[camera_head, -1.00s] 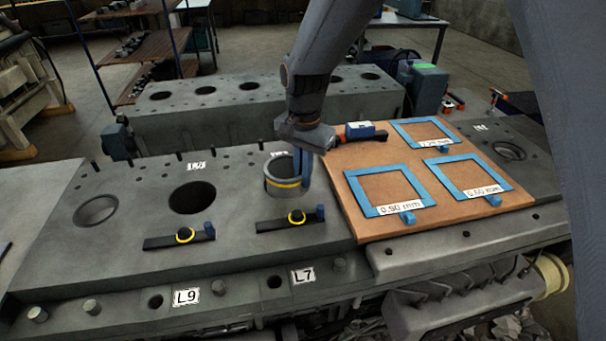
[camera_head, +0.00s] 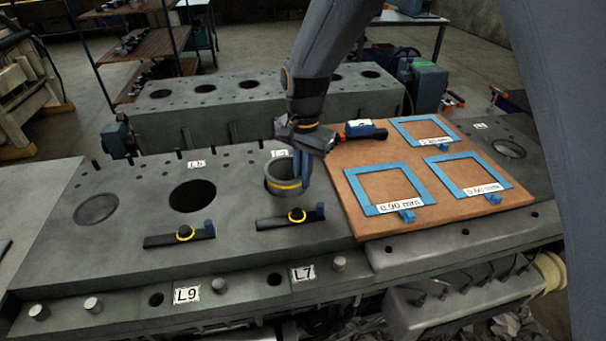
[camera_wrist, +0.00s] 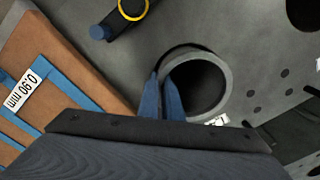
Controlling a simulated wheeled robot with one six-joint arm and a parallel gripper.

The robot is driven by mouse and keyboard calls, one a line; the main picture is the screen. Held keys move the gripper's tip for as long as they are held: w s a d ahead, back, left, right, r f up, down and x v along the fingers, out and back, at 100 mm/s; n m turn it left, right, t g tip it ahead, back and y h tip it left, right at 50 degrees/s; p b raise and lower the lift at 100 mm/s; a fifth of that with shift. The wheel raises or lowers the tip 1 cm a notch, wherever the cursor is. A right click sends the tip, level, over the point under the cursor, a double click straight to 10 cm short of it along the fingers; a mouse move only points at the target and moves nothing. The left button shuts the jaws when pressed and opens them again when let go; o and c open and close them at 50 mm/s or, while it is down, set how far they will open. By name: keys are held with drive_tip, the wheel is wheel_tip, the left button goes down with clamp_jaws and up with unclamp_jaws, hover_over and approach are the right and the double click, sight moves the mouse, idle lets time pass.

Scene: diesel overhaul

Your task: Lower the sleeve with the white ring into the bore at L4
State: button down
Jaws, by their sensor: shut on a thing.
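My gripper (camera_head: 304,168) is shut on the wall of a grey sleeve (camera_head: 283,174), with its blue fingers at the sleeve's right side in the head view. The sleeve is upright and carries a yellow band; I see no white ring on it. In the wrist view the sleeve (camera_wrist: 226,88) shows as an open ring at the fingers (camera_wrist: 164,92), with a dark crescent along its upper left edge. The sleeve stands at the deck's right bore, which it mostly hides. I cannot tell how deep it sits. The label behind it (camera_head: 280,153) is partly hidden and unreadable.
An empty bore (camera_head: 193,196) and another round opening (camera_head: 97,209) lie to the left. Two black bars with yellow-ringed knobs (camera_head: 290,218) (camera_head: 180,236) lie in front. A brown board (camera_head: 350,215) with blue frames lies right. Front labels read L9 (camera_head: 187,295) and L7 (camera_head: 303,273).

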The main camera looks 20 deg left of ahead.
drive_tip(key=shift+f+b, duration=0.3)
drive_tip(key=shift+f, duration=0.8)
idle(0.6)
